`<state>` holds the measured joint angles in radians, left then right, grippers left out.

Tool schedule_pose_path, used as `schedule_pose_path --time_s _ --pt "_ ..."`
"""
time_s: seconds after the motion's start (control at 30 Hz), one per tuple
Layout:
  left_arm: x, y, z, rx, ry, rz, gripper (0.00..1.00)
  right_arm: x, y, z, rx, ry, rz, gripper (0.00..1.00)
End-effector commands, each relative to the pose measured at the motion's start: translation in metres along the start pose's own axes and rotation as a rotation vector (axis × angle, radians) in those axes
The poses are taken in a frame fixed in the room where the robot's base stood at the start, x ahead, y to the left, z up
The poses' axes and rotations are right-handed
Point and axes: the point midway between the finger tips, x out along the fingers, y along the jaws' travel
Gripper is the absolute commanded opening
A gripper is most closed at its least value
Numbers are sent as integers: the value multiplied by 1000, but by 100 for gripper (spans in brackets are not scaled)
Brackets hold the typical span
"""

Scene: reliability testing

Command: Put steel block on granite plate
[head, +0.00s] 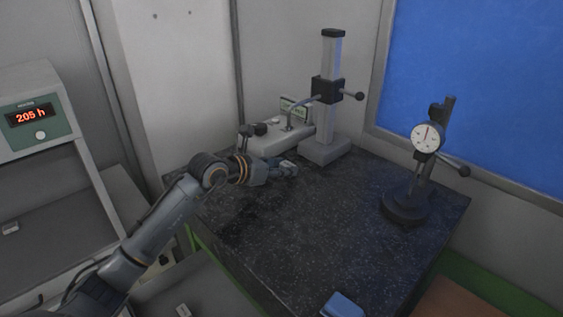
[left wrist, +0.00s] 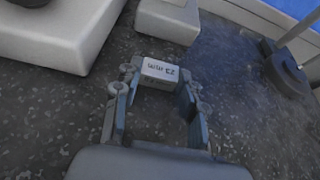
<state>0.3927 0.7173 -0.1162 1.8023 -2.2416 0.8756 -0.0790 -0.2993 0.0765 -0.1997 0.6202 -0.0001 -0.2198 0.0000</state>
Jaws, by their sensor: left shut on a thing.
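The steel block (left wrist: 159,72) is a small light grey block with dark print on its face. In the left wrist view it sits between the fingertips of my left gripper (left wrist: 158,85), which is shut on it. In the head view my left gripper (head: 280,169) is over the back part of the granite plate (head: 310,215), a dark speckled slab. The block shows there only as a small pale shape at the fingertips. I cannot tell whether it touches the plate or is held just above it. My right gripper is not in view.
A height stand (head: 328,110) with a grey base stands just behind the gripper, beside a pale instrument (head: 268,143). A dial gauge stand (head: 408,195) is at the plate's right. A blue object (head: 342,305) lies at the front edge. The plate's middle is clear.

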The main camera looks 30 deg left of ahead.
Motion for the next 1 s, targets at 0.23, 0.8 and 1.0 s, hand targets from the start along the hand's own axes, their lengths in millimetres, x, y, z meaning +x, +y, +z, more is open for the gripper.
schedule_pose_path --time_s 0.23,0.8,1.0 --pt "0 0 0 1 -4 1 0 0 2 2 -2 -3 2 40" --pt "1 0 -2 1 -1 1 63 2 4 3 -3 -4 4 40" --pt "-15 1 -4 4 -1 3 63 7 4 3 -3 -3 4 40"
